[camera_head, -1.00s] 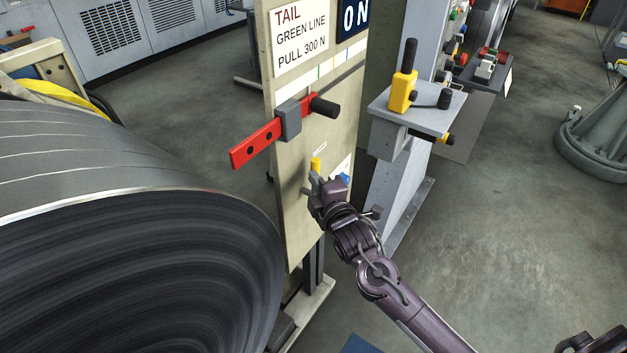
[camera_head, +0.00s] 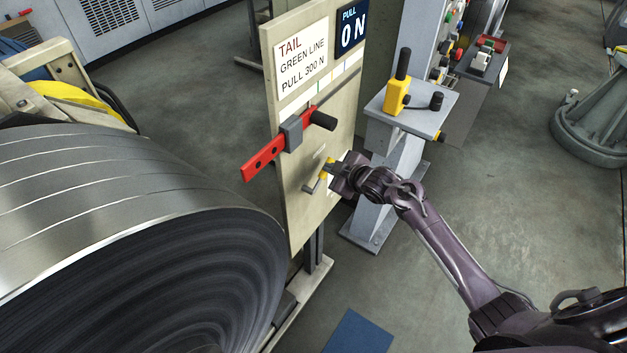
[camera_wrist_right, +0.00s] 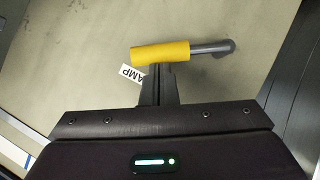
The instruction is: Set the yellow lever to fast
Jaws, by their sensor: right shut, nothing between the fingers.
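The yellow lever is a yellow sleeve (camera_head: 329,167) on a grey rod, low on the cream panel (camera_head: 292,215). In the head view the rod slants from its lower-left end up right to the sleeve. In the right wrist view the yellow sleeve (camera_wrist_right: 160,53) is at the left and the grey rod runs right to a rounded end. My right gripper (camera_head: 334,170) is shut and empty at the sleeve; its fingertips (camera_wrist_right: 157,70) meet or almost meet the sleeve's edge. My left gripper is not in view.
A red bar (camera_head: 262,160) with a black knob sticks out above the lever. A large steel coil (camera_head: 120,270) fills the left. A grey stand (camera_head: 425,105) with a yellow-based black handle (camera_head: 398,85) stands right of the panel. Open floor lies at the right.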

